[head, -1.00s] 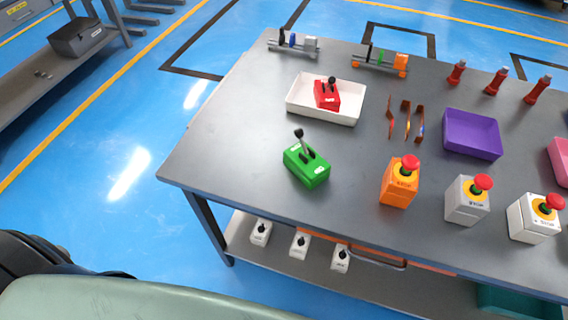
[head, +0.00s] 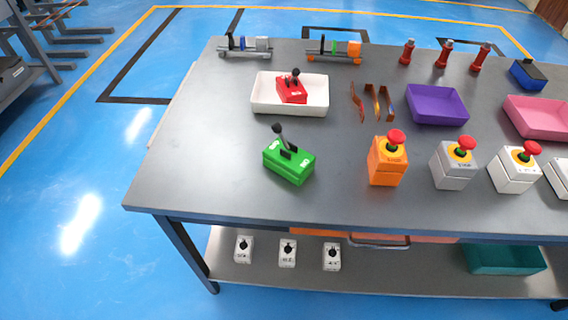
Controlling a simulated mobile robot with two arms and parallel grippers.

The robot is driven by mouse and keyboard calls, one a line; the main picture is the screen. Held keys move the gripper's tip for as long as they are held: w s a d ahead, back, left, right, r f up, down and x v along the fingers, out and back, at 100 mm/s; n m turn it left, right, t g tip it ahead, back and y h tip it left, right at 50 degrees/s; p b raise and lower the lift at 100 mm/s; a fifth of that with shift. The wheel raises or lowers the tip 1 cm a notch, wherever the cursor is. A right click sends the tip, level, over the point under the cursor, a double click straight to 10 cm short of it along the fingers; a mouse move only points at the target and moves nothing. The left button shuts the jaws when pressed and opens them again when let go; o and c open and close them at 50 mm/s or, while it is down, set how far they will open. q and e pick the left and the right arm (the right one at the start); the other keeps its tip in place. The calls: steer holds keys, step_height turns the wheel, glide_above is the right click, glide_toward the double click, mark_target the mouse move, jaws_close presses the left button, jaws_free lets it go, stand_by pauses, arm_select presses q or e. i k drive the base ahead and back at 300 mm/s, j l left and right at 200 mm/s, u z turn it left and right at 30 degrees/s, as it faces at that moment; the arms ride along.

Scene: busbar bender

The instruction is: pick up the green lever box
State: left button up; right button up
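The green lever box (head: 289,162) stands on the grey table (head: 220,185), near its left front part. Its dark lever with a rounded knob sticks up from the top and tilts left. Nothing touches the box. Neither of my grippers shows in the head view.
Behind the box, a white tray (head: 262,104) holds a red lever box (head: 291,90). To the right stand an orange emergency-stop box (head: 386,168), a grey one (head: 452,170) and a white one (head: 513,174). Bent copper strips (head: 372,103) and a purple tray (head: 437,106) lie behind these.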

mark_target(295, 164)
steer(key=k+l+u, duration=0.2)
steer(key=l+u, duration=0.15)
steer(key=k+l+u, duration=0.3)
steer(key=l, duration=0.15)
steer(key=k+l+u, duration=0.2)
steer(key=l+u, duration=0.15)
